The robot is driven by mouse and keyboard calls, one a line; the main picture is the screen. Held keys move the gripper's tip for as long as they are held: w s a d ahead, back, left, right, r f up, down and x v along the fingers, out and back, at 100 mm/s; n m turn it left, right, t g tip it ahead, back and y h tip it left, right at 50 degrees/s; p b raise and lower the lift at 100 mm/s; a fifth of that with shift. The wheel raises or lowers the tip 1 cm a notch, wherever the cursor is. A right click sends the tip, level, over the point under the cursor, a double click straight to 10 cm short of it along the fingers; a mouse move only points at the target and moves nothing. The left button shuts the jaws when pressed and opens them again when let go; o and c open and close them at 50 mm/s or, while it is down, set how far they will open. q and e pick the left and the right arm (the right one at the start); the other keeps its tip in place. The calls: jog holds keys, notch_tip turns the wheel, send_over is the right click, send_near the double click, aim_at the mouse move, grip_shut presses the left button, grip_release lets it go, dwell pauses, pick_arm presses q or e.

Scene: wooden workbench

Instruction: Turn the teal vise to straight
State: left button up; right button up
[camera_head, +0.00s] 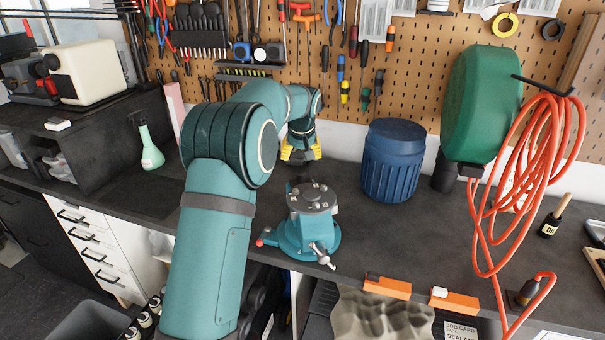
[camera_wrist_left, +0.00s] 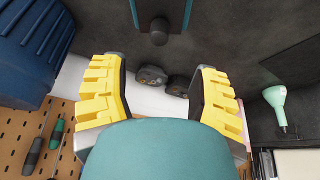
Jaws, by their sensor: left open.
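The teal vise (camera_head: 294,236) stands on the dark bench near its front edge. Its round grey top faces up, a metal screw end points to the front right, and a red-tipped lever (camera_head: 260,243) sticks out left at its base. In the left wrist view, part of the vise (camera_wrist_left: 159,31) shows at the top edge as a dark rounded end between teal sides. My left gripper (camera_head: 301,154) is behind the vise, apart from it. In the wrist view its yellow-padded fingers (camera_wrist_left: 160,72) are spread, with nothing held. My right gripper is not in view.
A blue barrel (camera_head: 393,165) stands right of the vise, also in the wrist view (camera_wrist_left: 28,45). A green hose reel (camera_head: 482,103) with an orange hose (camera_head: 480,215) hangs further right. A green spray bottle (camera_head: 151,150) stands left. Orange blocks (camera_head: 388,288) lie along the front edge.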

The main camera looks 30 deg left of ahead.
aim_at(301, 173)
pick_arm(q)
jog(key=x, duration=1)
jog(key=shift+w+f, duration=0.2)
jog(key=shift+f, duration=0.15)
jog(key=shift+o, duration=0.2)
grip_shut()
